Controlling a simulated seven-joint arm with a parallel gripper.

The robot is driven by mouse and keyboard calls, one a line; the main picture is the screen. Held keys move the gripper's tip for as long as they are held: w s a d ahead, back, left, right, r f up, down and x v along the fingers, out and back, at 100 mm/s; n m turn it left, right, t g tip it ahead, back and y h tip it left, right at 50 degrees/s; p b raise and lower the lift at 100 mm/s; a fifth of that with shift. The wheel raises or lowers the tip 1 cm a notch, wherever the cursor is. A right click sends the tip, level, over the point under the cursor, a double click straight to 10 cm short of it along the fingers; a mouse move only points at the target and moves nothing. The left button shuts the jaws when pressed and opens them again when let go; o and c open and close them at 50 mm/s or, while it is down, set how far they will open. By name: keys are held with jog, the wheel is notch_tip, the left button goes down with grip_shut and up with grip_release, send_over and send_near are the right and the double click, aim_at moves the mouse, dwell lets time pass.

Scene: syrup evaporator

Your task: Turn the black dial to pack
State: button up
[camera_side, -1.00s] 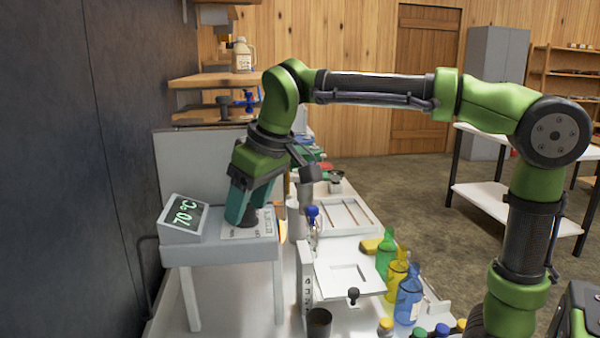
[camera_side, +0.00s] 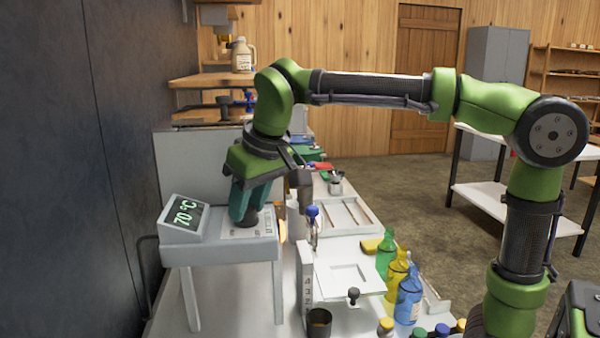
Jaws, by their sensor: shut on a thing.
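The black dial (camera_side: 249,219) sits on a pale label plate (camera_side: 262,229) on top of a small grey stand (camera_side: 220,250). My gripper (camera_side: 245,217) points down and is shut on the dial, with its teal fingers on either side of it. The fingers cover most of the dial, and its pointer is hidden. The lettering on the plate is too small and too covered to read. A display (camera_side: 184,217) at the left of the stand reads 70 °C in green.
Green, yellow and blue bottles (camera_side: 408,298) stand to the right on the bench, with a black cup (camera_side: 319,322) at the front. A white tray (camera_side: 350,228) lies behind. A dark wall (camera_side: 70,170) is close on the left.

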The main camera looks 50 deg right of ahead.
jog(key=m+h, duration=0.1)
jog(key=m, duration=0.1)
jog(key=m+h, duration=0.1)
jog(key=m, duration=0.2)
jog(key=shift+a, duration=0.2)
jog(key=shift+w+a+m+g+h, duration=0.1)
jog(key=shift+m+g+h, duration=0.25)
jog(key=shift+m, duration=0.85)
jog(key=shift+w+m+g+h, duration=0.1)
jog(key=shift+m+g+h, duration=0.25)
jog(key=shift+m, duration=0.85)
jog(key=o, duration=1)
jog(key=v, duration=1.2)
jog(key=shift+w+r, duration=0.1)
